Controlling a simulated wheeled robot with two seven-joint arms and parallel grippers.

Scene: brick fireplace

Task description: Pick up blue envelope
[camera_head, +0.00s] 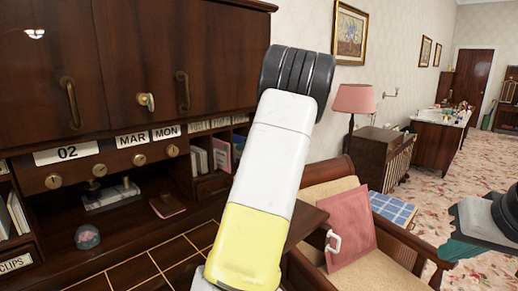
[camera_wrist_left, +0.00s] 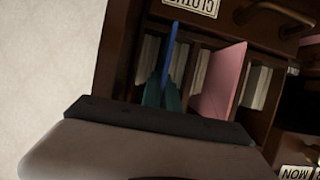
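The blue envelope (camera_wrist_left: 170,52) shows in the left wrist view as a thin blue edge, standing upright at the cubby slots. My left gripper (camera_wrist_left: 163,95) has its teal fingers close together on either side of the envelope's lower part in that view, and they look closed on it. In the head view my left arm covers this gripper and the blue envelope. My right gripper (camera_head: 458,250) shows only in part at the right edge of the head view, and its fingertips cannot be made out.
A pink envelope (camera_wrist_left: 221,80) stands beside the blue one. The dark wooden desk (camera_head: 150,262) has small drawers and cubbies; a glass paperweight (camera_head: 88,237) and a notebook (camera_head: 167,206) lie there. An armchair (camera_head: 395,262) with a pink cushion (camera_head: 350,228) stands to the right.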

